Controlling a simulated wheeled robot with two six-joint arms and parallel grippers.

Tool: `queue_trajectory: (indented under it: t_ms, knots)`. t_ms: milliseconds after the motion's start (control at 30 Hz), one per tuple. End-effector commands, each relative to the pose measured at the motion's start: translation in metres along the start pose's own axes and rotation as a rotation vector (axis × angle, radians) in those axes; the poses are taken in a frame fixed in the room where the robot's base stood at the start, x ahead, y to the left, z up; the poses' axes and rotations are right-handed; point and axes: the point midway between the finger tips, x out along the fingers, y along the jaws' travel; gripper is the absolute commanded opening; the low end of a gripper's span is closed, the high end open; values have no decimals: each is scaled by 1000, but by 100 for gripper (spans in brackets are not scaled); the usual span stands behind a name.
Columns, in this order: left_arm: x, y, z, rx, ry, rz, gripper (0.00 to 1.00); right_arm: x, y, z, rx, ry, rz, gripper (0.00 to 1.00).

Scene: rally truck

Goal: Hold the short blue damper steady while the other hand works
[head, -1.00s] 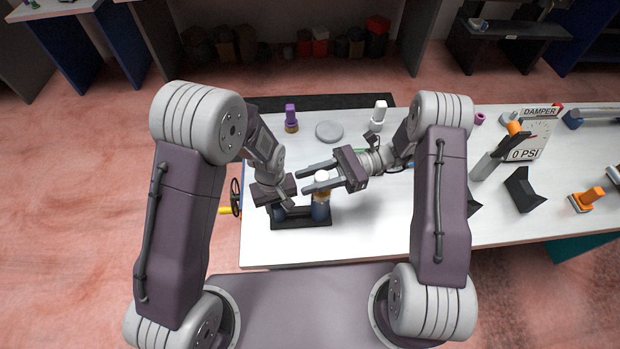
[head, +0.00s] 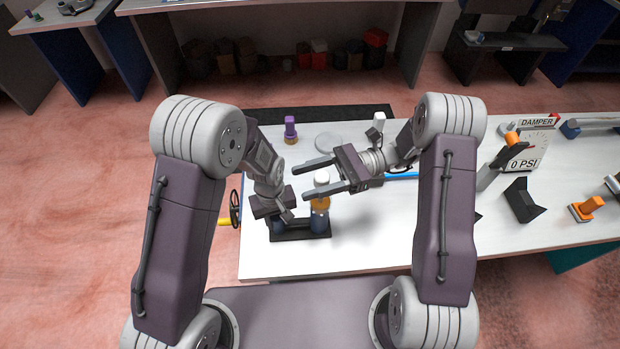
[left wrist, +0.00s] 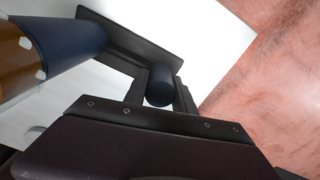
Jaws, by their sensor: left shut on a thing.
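The short blue damper (left wrist: 160,85) is a dark blue cylinder between my left gripper's fingers in the left wrist view. In the head view my left gripper (head: 284,218) is low at the left end of the black stand (head: 300,236), shut on the damper and mostly hiding it. A taller damper (head: 320,206) with a blue base, amber middle and white top stands upright at the stand's right end. It also shows at the left of the left wrist view (left wrist: 60,50). My right gripper (head: 299,181) is open and empty, its fingers either side of the white top in the picture; contact cannot be told.
A purple-topped fitting (head: 290,130), a grey disc (head: 328,143) and a white-topped fitting (head: 378,125) stand at the back. A damper gauge sign (head: 528,155), a black wedge (head: 522,200) and an orange part (head: 588,207) are at the right. The front of the white table (head: 380,245) is clear.

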Motion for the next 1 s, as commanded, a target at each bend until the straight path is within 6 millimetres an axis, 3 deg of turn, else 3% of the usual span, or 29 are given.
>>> queue_trajectory:
  t_ms: [167,400,600,1000]
  knots:
    - [0,0,0,1,0,0,0,-18,-1,0,-1,0,-3,55]
    - [0,0,0,0,0,0,0,-80,-1,-1,-1,2,-4,55]
    - [0,0,0,0,1,1,0,-113,-1,-1,-1,0,-2,55]
    - [0,0,0,0,1,1,0,-120,0,0,0,0,0,55]
